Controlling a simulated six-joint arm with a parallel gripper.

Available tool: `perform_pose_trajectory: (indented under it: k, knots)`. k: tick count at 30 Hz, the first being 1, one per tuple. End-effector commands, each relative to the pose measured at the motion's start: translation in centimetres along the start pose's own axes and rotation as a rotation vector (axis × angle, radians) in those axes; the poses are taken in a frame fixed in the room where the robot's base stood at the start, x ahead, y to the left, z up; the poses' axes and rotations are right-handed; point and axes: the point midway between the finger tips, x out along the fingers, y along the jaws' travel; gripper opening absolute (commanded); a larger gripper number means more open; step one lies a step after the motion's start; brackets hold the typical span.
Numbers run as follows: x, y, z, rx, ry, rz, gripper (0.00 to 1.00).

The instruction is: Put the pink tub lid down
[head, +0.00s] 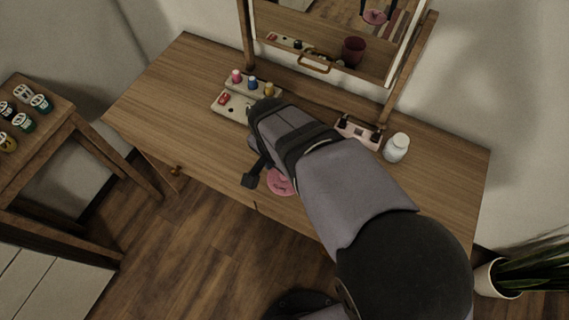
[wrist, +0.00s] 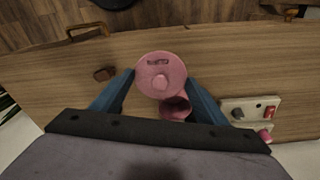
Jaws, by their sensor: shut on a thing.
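The pink tub lid (wrist: 160,66) is a round disc with a knob in its middle and a dark mark near its edge. My gripper (wrist: 160,77) is shut on it, one blue finger at each side. The lid also shows in the head view (head: 281,184), by the table's front edge, partly behind my arm. It appears held above the table. The open pink tub (wrist: 176,108) shows just below the lid in the wrist view, partly covered by it. In the head view my arm hides the tub, but the mirror reflects it.
A pale pink box (head: 357,131) and a white jar (head: 396,148) stand to the right. The mirror (head: 330,40) rises behind. The table's left part is clear.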

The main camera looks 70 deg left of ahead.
Motion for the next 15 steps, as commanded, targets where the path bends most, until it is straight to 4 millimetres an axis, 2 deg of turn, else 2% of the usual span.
perform_pose_trajectory:
  k: [8,15]
  knots:
    - [0.3,-0.2,0.0,0.027,-0.001,0.005,0.45]
    - [3.5,-0.1,0.4,0.026,-0.002,0.008,0.45]
